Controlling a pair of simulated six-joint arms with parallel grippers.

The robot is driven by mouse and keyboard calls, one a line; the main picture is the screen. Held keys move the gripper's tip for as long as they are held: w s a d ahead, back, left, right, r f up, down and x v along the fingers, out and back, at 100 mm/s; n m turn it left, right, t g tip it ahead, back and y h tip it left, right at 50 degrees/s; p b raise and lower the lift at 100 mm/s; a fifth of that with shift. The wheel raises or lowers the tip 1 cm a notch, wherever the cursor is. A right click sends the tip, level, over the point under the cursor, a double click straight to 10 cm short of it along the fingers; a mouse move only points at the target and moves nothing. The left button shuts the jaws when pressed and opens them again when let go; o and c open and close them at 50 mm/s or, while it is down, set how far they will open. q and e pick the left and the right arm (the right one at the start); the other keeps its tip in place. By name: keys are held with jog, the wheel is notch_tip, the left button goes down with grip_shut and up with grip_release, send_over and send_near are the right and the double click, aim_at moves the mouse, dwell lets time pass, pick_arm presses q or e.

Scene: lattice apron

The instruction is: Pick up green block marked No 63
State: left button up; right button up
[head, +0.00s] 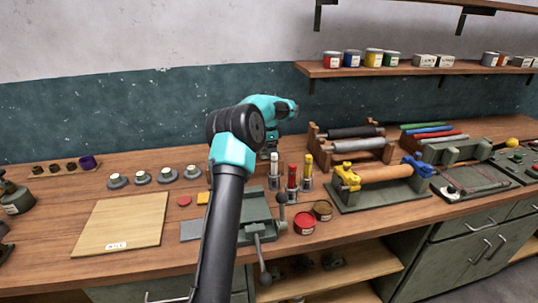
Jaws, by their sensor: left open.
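I cannot make out a green block marked No 63 anywhere in the head view; my own arm hides part of the bench. My left gripper (268,154) is at the far end of the black and teal arm, low over the back of the bench. It is small and partly covered by the arm, and it is open. I see nothing held in it. My right gripper is not in view.
A grey-green vise (256,206) stands partly behind my arm. Upright white, red and yellow cylinders (292,178) and a red tin (304,223) are to its right. A wooden board (122,222) lies left. A roller stand (385,190) and a wall shelf (420,70) are right.

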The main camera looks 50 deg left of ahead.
pick_arm(q)
jog(key=shift+f, duration=0.8)
jog(key=shift+c, duration=0.2)
jog(key=shift+r, duration=0.1)
grip_shut()
